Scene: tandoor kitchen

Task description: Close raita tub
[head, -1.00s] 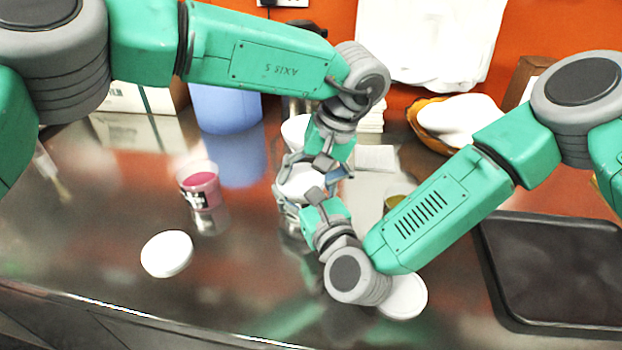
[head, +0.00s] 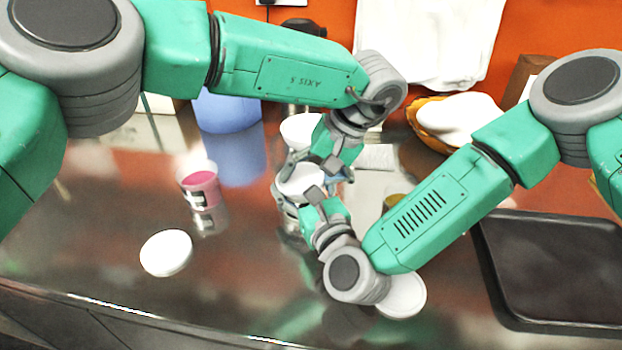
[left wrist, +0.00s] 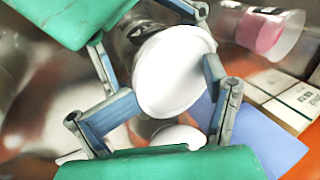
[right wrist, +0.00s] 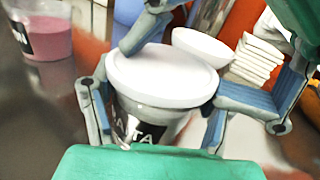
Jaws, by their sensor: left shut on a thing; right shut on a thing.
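The raita tub (right wrist: 150,125), clear with a black label, stands upright on the steel counter. A white lid (head: 300,180) covers its top; it looks level in the right wrist view (right wrist: 160,75), but I cannot tell if it is fully pressed down. My right gripper (head: 305,197) is shut around the tub from the near side. My left gripper (head: 320,172) comes from the far side and is shut on the lid, its fingers at opposite sides of the rim in the left wrist view (left wrist: 172,85). The tub's contents are hidden.
A tub of pink food (head: 201,190) stands at left without a lid. Loose white lids lie at front left (head: 166,253) and beside my right wrist (head: 403,297). A white bowl (head: 300,130) is close behind. A black tray (head: 560,270) lies at right. The front left counter is mostly clear.

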